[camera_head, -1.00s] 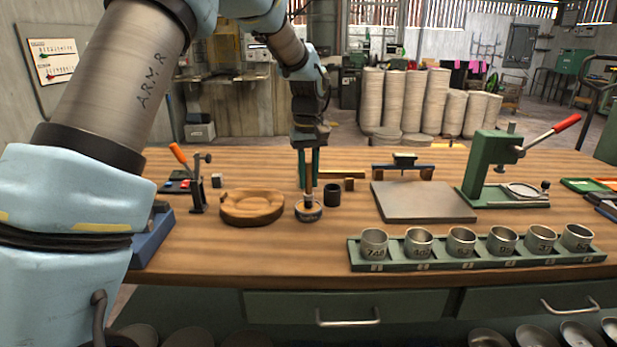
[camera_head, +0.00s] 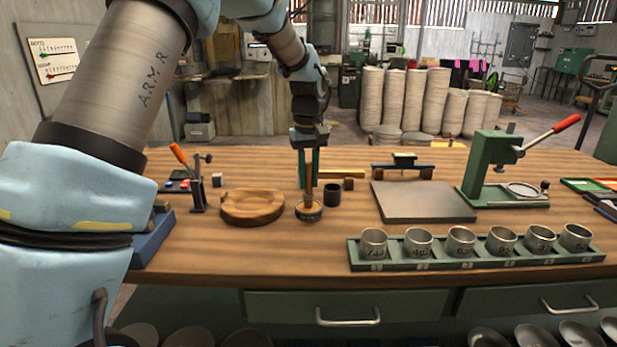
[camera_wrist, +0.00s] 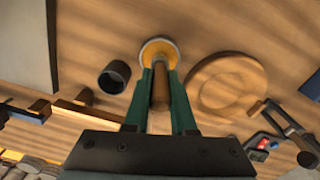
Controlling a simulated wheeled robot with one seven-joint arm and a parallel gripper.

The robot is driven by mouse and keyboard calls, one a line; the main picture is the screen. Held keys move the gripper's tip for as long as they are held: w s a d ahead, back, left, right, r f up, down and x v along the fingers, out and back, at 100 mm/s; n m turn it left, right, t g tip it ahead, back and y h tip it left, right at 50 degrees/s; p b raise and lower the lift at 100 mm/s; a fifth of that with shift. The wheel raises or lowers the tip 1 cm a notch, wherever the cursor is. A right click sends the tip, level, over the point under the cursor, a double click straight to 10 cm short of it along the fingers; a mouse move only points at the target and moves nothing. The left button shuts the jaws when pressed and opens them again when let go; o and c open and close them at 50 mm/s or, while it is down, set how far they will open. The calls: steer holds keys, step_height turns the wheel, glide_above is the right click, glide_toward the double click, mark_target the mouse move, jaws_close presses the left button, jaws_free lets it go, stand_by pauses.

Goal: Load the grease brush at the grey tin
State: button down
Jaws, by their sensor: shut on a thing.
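My gripper (camera_head: 308,178) is shut on the wooden handle of the grease brush (camera_wrist: 160,88), between two green fingers. The brush stands about upright over the small grey tin (camera_head: 309,216), with its lower end at the tin's mouth. Yellow grease shows inside the tin, which also appears in the wrist view (camera_wrist: 172,43) just beyond the fingertips. The bristles are hidden, so I cannot tell how deep they sit.
A dark cup (camera_head: 332,195) stands close right of the tin, and a round wooden piece (camera_head: 252,206) lies close left. A grey plate (camera_head: 420,202), a green press (camera_head: 490,170) and a rack of numbered cups (camera_head: 480,261) are farther right.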

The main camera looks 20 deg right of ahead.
mark_target(309, 162)
steer(key=shift+r+p, duration=2.9)
steer(key=shift+r, duration=0.65)
steer(key=shift+f, duration=0.1)
